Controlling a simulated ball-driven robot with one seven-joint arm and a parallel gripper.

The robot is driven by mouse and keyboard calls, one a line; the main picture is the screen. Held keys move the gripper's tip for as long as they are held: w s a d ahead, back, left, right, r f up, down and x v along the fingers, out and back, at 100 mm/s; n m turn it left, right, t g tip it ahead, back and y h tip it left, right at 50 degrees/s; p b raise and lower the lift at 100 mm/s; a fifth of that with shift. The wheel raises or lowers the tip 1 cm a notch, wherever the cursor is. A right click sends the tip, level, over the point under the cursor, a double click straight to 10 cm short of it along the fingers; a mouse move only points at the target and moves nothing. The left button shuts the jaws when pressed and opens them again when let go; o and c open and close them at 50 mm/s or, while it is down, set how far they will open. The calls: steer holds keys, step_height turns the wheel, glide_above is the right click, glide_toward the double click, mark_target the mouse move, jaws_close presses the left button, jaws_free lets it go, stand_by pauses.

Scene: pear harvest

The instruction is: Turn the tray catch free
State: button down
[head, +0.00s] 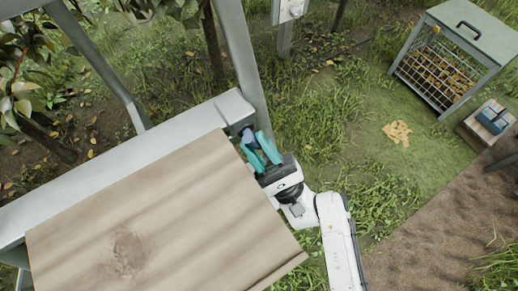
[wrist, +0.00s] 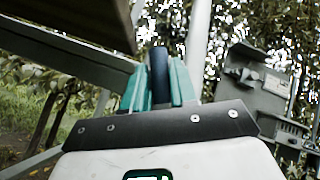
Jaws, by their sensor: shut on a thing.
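The tray catch (head: 246,132) is a small dark blue piece at the corner of the pale metal frame, beside the brown tray (head: 170,215). In the wrist view the catch (wrist: 158,62) stands upright between the teal fingers. My gripper (head: 255,144) reaches the catch from the lower right, with its fingers closed on both sides of it. The gripper also shows in the wrist view (wrist: 158,84). The fingers hide the lower part of the catch. I cannot tell how far the catch is turned.
A pale metal beam (head: 100,175) and post (head: 240,55) stand close to my gripper. A wire-sided crate (head: 443,70) and a small box with a blue item (head: 492,118) stand at the upper right. A grey bracket (wrist: 262,80) is right of the fingers. Grass lies open to the right.

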steer(key=shift+s+a+f+m+t+h+b, duration=0.1)
steer(key=shift+m+t+h+b, duration=0.45)
steer(key=shift+m+t+h, duration=1.05)
steer(key=shift+a+m+t+h+b, duration=0.1)
steer(key=shift+m+t+h+b, duration=0.65)
steer(key=shift+m+h, duration=1.5)
steer(key=shift+s+f+m+t+h+b, duration=0.1)
steer(key=shift+m+t+h+b, duration=0.2)
steer(key=shift+m+t+h, duration=1.7)
steer(key=shift+r+m+g+y, duration=0.15)
steer(key=shift+m+g+y, duration=0.4)
steer(key=shift+m, duration=0.5)
steer(key=c, duration=0.9)
jaws_free()
steer(key=shift+c, duration=0.2)
steer(key=b+v, duration=0.1)
steer(key=v, duration=0.9)
steer(key=shift+f+b, duration=0.35)
steer(key=shift+b, duration=0.05)
steer(key=shift+s+r+n+y, duration=0.1)
steer(key=shift+s+n+y, duration=0.1)
steer(key=shift+n+y, duration=0.1)
